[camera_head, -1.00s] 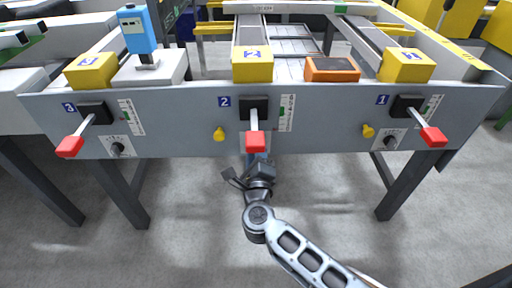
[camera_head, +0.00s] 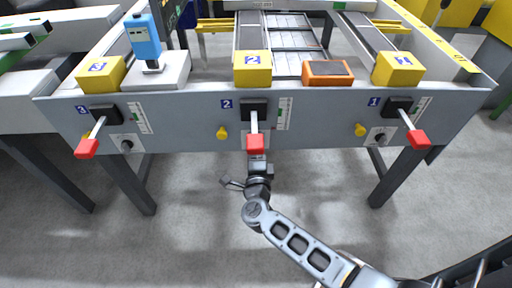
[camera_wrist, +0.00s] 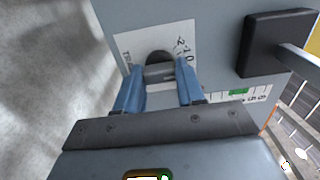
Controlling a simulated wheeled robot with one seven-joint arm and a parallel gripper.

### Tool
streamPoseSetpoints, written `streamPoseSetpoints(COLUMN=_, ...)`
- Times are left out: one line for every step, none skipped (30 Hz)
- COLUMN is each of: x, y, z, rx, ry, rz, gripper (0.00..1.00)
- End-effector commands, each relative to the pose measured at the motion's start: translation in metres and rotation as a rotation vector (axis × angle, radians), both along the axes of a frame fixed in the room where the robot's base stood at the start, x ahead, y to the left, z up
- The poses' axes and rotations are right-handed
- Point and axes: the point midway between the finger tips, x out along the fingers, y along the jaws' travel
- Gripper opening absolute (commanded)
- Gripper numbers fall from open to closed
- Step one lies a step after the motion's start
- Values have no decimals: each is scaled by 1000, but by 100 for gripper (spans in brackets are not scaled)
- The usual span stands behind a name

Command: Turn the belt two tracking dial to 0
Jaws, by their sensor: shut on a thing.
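The belt two tracking dial (camera_wrist: 158,58) is a dark round knob on a white scale plate (camera_wrist: 128,48) in the wrist view. Marks near -2, -1 and 0 show beside it; the other marks are hidden or unclear. My gripper (camera_wrist: 160,74) is shut on the knob, with one blue finger on each side. I cannot read which mark the knob points to. In the head view my gripper (camera_head: 258,168) is below the belt two lever (camera_head: 255,144), which has a red handle. There the dial is hidden behind the lever and gripper.
The belt two lever's black base (camera_wrist: 275,42) is close to the right of the dial. The belt three dial (camera_head: 127,145) and belt one dial (camera_head: 380,138) are farther along the grey panel (camera_head: 180,115). A yellow knob (camera_head: 222,132) sticks out left of belt two.

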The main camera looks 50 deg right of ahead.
Motion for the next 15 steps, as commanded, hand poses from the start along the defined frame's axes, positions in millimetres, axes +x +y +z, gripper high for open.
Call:
streamPoseSetpoints(x=0, y=1, z=-1, rx=0, ry=2, rz=2, gripper=8)
streamPoseSetpoints(x=0, y=1, z=-1, rx=-1, ry=3, rz=2, gripper=8)
streamPoseSetpoints(x=0, y=1, z=-1, rx=-1, ry=3, rz=2, gripper=8)
streamPoseSetpoints(x=0, y=1, z=-1, rx=-1, ry=3, rz=2, gripper=8)
streamPoseSetpoints(x=0, y=1, z=-1, rx=-1, ry=3, rz=2, gripper=8)
streamPoseSetpoints(x=0, y=1, z=-1, rx=-1, ry=3, rz=2, gripper=8)
streamPoseSetpoints(x=0, y=1, z=-1, rx=0, ry=2, rz=3, gripper=8)
streamPoseSetpoints(x=0, y=1, z=-1, rx=0, ry=2, rz=2, gripper=8)
streamPoseSetpoints(x=0, y=1, z=-1, rx=0, ry=2, rz=2, gripper=8)
streamPoseSetpoints(x=0, y=1, z=-1, rx=0, ry=2, rz=3, gripper=8)
streamPoseSetpoints(x=0, y=1, z=-1, rx=0, ry=3, rz=3, gripper=40)
streamPoseSetpoints(x=0, y=1, z=-1, rx=0, ry=2, rz=2, gripper=44)
streamPoseSetpoints(x=0, y=1, z=-1, rx=0, ry=2, rz=2, gripper=47)
streamPoseSetpoints(x=0, y=1, z=-1, rx=0, ry=2, rz=2, gripper=50)
streamPoseSetpoints(x=0, y=1, z=-1, rx=0, ry=2, rz=2, gripper=54)
